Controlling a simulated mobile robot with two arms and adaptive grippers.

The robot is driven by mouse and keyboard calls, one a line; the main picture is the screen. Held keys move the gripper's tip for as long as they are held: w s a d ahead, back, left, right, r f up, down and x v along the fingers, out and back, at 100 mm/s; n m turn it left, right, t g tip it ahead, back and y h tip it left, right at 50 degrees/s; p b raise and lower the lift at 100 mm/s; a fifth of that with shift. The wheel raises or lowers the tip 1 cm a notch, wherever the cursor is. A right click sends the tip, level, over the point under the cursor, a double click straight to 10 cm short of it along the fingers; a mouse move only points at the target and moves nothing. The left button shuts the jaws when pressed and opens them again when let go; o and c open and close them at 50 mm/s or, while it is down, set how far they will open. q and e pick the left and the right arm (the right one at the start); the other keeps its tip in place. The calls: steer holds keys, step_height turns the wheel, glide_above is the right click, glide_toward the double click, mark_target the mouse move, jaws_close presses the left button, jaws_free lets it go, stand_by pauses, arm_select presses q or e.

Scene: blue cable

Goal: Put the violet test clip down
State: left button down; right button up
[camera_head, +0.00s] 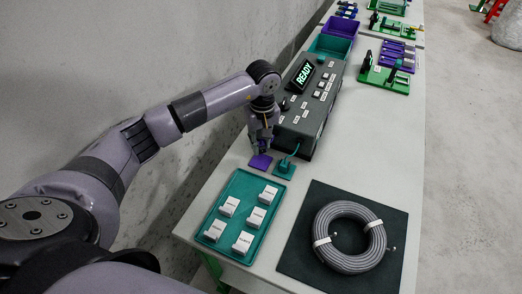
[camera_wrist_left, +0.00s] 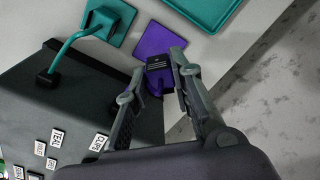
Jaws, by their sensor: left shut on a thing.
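The violet test clip (camera_wrist_left: 155,82), with a dark labelled top, is between the fingertips of my left gripper (camera_wrist_left: 158,66), which is shut on it. In the head view my left gripper (camera_head: 263,143) points down beside the grey tester box, and the clip is mostly hidden by the fingers. A flat violet square pad (camera_head: 260,162) lies on the bench just under and in front of the gripper; it also shows in the left wrist view (camera_wrist_left: 152,40). I cannot tell whether the clip touches the pad. My right gripper is not in view.
A teal clip (camera_head: 285,165) on a teal pad, with a cable to the tester box (camera_head: 306,118), sits close on the right. The tester's screen reads READY. A teal tray (camera_head: 213,210) of white pieces and a grey cable coil (camera_head: 335,262) on a dark mat lie nearer.

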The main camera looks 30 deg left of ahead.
mark_target(261, 161)
arm_select(q)
steer(key=shift+f, duration=0.6)
step_height(261, 161, down, 4)
steer(key=shift+r+p, duration=0.1)
steer(key=shift+p, duration=0.25)
steer(key=shift+f+b, duration=0.2)
steer(key=shift+b, duration=0.1)
steer(key=c, duration=1.4)
jaws_free()
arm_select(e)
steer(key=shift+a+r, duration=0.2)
arm_select(q)
steer(key=shift+r, duration=0.1)
steer(key=shift+r+p, duration=0.15)
steer(key=shift+p, duration=0.2)
steer(key=shift+w+r, duration=0.1)
steer(key=shift+r, duration=0.2)
steer(key=r+b, duration=0.2)
steer(key=r, duration=0.9)
steer(key=shift+d+r+b, duration=0.2)
steer(key=shift+b, duration=0.15)
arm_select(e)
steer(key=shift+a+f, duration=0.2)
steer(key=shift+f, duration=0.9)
